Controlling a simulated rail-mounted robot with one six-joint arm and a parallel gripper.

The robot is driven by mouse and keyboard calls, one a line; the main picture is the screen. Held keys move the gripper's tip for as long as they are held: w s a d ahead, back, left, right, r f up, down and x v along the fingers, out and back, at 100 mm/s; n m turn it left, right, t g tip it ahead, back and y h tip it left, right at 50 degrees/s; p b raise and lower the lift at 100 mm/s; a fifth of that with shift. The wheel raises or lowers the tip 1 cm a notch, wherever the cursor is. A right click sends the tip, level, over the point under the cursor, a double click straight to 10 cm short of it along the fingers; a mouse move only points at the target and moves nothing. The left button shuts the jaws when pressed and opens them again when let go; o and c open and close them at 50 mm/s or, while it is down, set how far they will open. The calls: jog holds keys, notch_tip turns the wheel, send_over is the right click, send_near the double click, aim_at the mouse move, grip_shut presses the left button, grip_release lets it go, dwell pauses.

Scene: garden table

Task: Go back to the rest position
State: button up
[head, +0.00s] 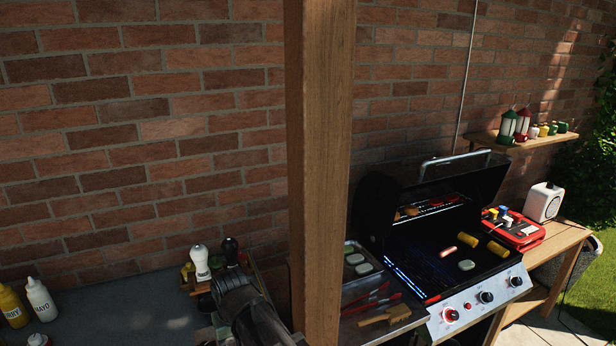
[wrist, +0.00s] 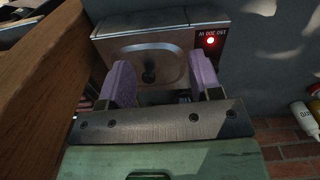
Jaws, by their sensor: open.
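My gripper (wrist: 162,78) shows in the wrist view with its two purple finger pads spread apart and nothing held between them. Beyond the pads is a grey box-like appliance (wrist: 145,22) with a curved metal outline, a dark knob and a lit red light beside an upside-down "150 300 W" label. I cannot tell whether the pads touch it. In the head view a dark part of my arm shows at the bottom, left of the wooden post; the fingertips cannot be made out there.
A thick wooden post (head: 318,170) stands close by my arm. Left of it, a grey counter (head: 120,318) holds a mayo bottle (head: 40,298), a mustard bottle (head: 12,305) and a white shaker (head: 201,262). Right of it is an open grill (head: 445,265) with food on it.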

jog(key=s+d+f+m+b, duration=0.1)
jog(key=d+f, duration=0.1)
jog(key=d, duration=0.9)
jog(key=s+d+f+m+b, duration=0.1)
jog(key=s+d+m+b, duration=0.1)
jog(key=d, duration=0.8)
jog(key=s+d+f+m+b, duration=0.1)
jog(key=d+f+m+b, duration=0.1)
jog(key=d, duration=0.9)
jog(key=shift+s+d+f, duration=0.35)
